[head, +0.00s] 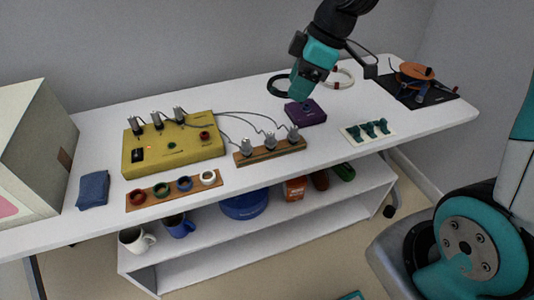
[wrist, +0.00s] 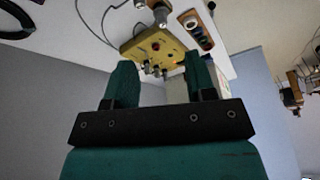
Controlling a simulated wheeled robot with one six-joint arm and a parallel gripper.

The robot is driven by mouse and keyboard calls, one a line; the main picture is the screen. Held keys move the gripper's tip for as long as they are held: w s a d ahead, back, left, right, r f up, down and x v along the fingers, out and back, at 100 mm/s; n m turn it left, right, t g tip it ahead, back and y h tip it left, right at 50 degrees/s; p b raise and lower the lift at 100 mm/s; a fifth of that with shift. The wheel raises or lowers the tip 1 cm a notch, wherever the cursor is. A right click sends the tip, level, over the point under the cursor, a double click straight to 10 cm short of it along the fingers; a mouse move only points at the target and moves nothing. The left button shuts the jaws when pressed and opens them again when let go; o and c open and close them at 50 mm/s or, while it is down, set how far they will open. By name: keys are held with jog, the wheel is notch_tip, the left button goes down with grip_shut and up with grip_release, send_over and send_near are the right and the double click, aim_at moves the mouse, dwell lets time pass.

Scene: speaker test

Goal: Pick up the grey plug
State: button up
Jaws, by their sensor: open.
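Several grey plugs show in the head view, and I cannot tell which one the task means. Three stand upright in a wooden rack: left plug (head: 246,147), middle plug (head: 270,141) and right plug (head: 293,134), with cables at the back. More grey plugs (head: 157,121) stand along the back of the yellow box (head: 190,151). My gripper (head: 299,97) is above the purple box (head: 310,115), behind the rack, apart from the plugs. In the wrist view my gripper (wrist: 160,72) is open and empty, with the yellow box (wrist: 152,46) beyond it and a grey plug (wrist: 160,12) at the top.
A wooden strip with coloured rings (head: 143,202) lies in front of the yellow box, beside a blue cloth (head: 93,189). A white tray with green pieces (head: 355,137) is right of the rack. A black mat (head: 438,97) lies at the right. Cables (head: 238,114) cross the table behind the rack.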

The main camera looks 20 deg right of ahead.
aim_at(271, 133)
jog(key=shift+n, duration=0.4)
jog(key=w+f, duration=0.1)
jog(key=f, duration=0.3)
jog(key=w+a+f, duration=0.1)
jog(key=f, duration=0.3)
jog(key=w+a+f+b, duration=0.1)
jog(key=w+f, duration=0.1)
jog(key=f, duration=0.3)
jog(key=shift+a+f, duration=0.1)
jog(key=shift+a+x, duration=0.2)
jog(key=shift+x, duration=2.55)
jog(key=shift+w, duration=0.2)
jog(key=shift+c, duration=0.2)
jog(key=c, duration=0.7)
jog(key=shift+r, duration=0.25)
jog(key=shift+c, duration=0.2)
notch_tip(271, 133, up, 20)
jog(key=p, duration=0.1)
jog(key=shift+p, duration=0.3)
